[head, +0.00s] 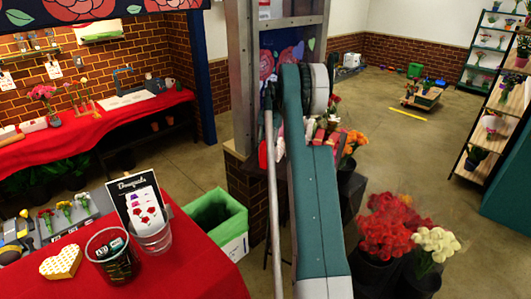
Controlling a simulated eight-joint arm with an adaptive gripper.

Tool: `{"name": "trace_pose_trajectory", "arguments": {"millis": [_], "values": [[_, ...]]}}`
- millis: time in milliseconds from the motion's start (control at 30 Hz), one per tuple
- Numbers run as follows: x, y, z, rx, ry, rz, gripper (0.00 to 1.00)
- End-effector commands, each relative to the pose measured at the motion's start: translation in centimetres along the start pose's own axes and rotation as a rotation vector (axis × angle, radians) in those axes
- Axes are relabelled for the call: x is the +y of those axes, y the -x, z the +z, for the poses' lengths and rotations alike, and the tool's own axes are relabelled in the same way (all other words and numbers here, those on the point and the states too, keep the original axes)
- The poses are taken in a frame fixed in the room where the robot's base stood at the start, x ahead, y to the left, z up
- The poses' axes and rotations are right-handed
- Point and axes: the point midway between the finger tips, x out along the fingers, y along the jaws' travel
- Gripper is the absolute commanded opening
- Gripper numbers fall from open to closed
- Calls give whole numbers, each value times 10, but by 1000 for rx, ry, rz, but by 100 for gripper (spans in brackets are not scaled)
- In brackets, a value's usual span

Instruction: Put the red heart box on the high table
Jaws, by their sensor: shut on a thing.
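A red shape (263,155), which looks like the red heart box, shows just left of my raised arm near the middle of the head view. My arm covers part of it, so I cannot tell whether it is held or resting on something. Below it is a narrow dark stand (267,248), perhaps the high table; its top is mostly hidden behind my arm and the brick pillar. My gripper is hidden behind my arm, so its fingers and their hold do not show.
A green-lined bin (217,222), a brick pillar (246,200) and red flowers (385,228) flank my arm.

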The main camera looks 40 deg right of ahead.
Motion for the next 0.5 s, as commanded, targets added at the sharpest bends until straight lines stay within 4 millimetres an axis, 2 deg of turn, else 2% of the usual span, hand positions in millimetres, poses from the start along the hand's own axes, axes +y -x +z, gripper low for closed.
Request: {"name": "trace_pose_trajectory", "arguments": {"millis": [233,267,367,500], "values": [[0,-3,1,0,0,0,9],[0,-3,1,0,0,0,25],[0,-2,1,0,0,0,38],[0,-2,1,0,0,0,39]]}}
